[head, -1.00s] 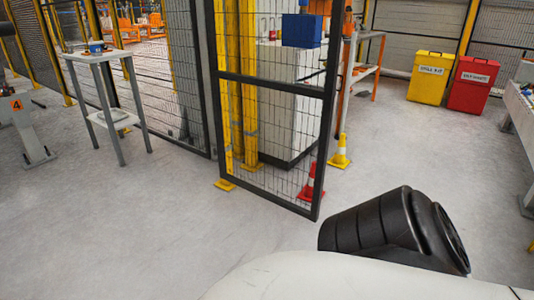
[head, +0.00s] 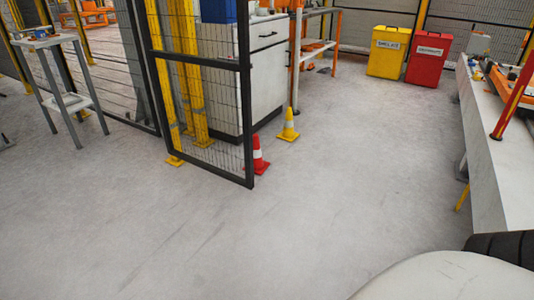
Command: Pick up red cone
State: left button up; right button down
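The red cone (head: 260,156) with a white band stands upright on the floor in the head view. It is just behind the outer edge of an open mesh gate, whose frame post hides its left part. A yellow cone (head: 288,126) with a white band stands behind it and to the right. Neither of my grippers shows in the head view. Only a white and black part of my own body is at the lower right corner.
The black mesh gate (head: 206,64) stands between the floor and a white cabinet (head: 270,60). Yellow (head: 386,52) and red (head: 426,58) bins are at the back. A long workbench (head: 490,150) lines the right. The grey floor in front is clear.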

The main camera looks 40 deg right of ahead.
aim_at(260, 166)
jog(key=z, duration=0.7)
jog(key=i, duration=1.15)
jog(key=z, duration=0.85)
